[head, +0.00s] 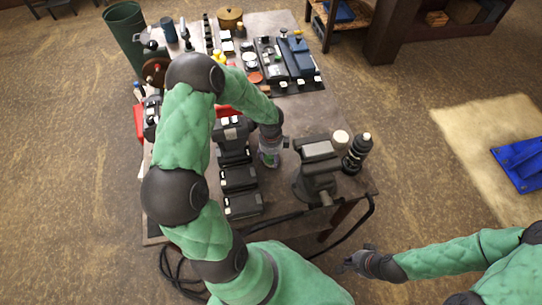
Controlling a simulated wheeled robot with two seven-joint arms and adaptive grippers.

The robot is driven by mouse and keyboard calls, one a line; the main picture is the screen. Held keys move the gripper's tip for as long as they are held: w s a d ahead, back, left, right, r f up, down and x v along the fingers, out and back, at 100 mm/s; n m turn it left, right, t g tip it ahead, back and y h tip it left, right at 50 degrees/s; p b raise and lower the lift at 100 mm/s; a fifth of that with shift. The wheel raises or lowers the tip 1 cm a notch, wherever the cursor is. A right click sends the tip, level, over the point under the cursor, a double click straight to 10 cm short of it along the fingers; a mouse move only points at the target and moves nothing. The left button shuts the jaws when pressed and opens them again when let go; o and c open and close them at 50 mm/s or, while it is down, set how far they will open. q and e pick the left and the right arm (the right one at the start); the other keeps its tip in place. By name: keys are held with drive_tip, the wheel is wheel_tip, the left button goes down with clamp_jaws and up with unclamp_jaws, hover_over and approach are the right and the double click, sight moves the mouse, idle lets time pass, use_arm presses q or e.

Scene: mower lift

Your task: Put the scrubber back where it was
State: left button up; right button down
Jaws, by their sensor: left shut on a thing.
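My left gripper (270,155) is over the workbench (310,110), between the row of black battery-like blocks and the grey vise. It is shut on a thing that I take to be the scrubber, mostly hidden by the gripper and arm. A little green and purple colour shows around the fingers. I cannot tell whether the held thing touches the bench top. My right gripper (353,263) is off the bench, beyond its near right corner, over the floor. It is too small and dark to tell whether it is open.
The grey vise (318,160) stands just right of my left gripper, with a black bottle (357,153) and a white round thing (341,137) beside it. Black blocks (240,180) line its left side. Tools crowd the bench's far end. A green bin (125,30) stands beyond.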

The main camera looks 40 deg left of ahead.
use_arm(q)
drive_tip(key=shift+r, duration=0.1)
drive_tip(key=shift+f, duration=0.25)
drive_tip(key=o, duration=1.1)
drive_tip(key=shift+r, duration=0.1)
drive_tip(key=shift+r, duration=0.5)
wheel_tip(320, 180, up, 11)
drive_tip(key=p, duration=0.1)
drive_tip(key=shift+r, duration=0.15)
